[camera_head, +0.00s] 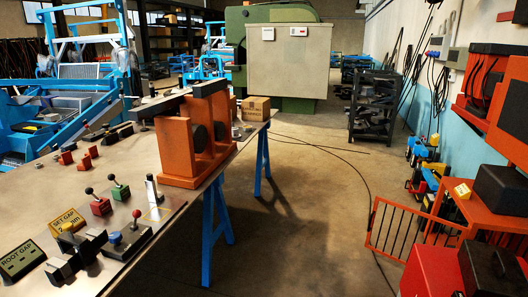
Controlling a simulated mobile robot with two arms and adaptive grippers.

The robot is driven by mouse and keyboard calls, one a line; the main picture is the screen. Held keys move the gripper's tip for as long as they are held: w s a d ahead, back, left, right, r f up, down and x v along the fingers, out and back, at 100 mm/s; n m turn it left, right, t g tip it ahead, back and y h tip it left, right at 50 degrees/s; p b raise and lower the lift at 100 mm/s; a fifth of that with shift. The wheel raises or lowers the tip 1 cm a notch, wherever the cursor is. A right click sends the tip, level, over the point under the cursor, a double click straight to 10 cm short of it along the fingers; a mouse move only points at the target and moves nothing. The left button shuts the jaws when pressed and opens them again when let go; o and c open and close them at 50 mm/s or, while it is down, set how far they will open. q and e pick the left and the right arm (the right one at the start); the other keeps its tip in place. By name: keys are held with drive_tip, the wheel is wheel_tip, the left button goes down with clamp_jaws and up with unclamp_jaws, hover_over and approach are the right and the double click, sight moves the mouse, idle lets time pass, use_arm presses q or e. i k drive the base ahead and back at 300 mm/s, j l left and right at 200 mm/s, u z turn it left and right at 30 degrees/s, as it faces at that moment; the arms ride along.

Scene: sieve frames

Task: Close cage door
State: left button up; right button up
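An orange barred door (402,232) stands low at the right, just above the floor. It juts out to the left from an orange frame (488,212) and stands open. Its right edge meets the frame near a red box; the hinge itself is too small to make out. Neither of my grippers shows in the head view.
A red box (432,272) and a dark case (490,268) stand by the door's right end. Another dark case (502,190) sits on the orange shelf. A metal worktable (110,180) with blue legs fills the left. The concrete floor (300,215) between is clear except for a thin cable.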

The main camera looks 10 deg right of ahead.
sight(464, 230)
drive_tip(key=i+z, duration=0.3)
drive_tip(key=z, duration=0.15)
drive_tip(key=i+z, duration=0.4)
drive_tip(key=i+j+z, duration=0.15)
drive_tip(key=z, duration=0.3)
drive_tip(key=i+j+z, duration=0.4)
drive_tip(key=k+l, duration=0.05)
drive_tip(key=l, duration=0.05)
